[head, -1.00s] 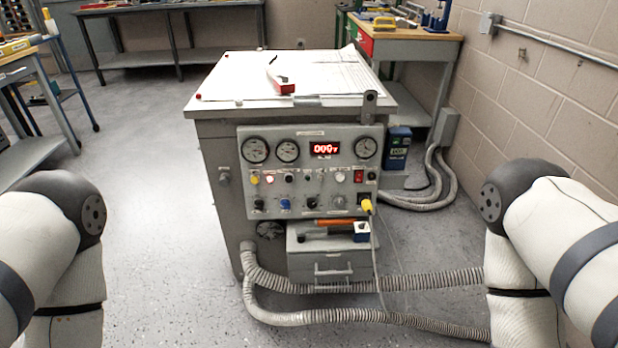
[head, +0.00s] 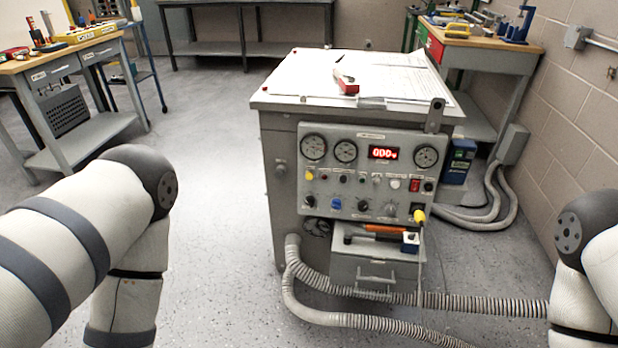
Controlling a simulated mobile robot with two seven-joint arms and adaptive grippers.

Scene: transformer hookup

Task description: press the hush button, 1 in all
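The grey control panel (head: 368,190) is on the front of a grey cabinet. It carries three round gauges, a red digital display (head: 383,153), a row of small buttons and lamps, and a row of knobs below. A yellow button (head: 309,175) sits at the row's left end and a red rocker switch (head: 414,185) near its right end. The labels are too small to read, so I cannot tell which control is the hush button. Neither gripper shows; only my arm links are visible at left and right, apart from the panel.
Papers and a red-and-white tool (head: 346,84) lie on the cabinet top (head: 290,90). Below the panel is a drawer box (head: 350,270) with tools on it. Corrugated hoses (head: 480,303) run across the floor to the right. Workbenches stand left and right; floor left of the cabinet is clear.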

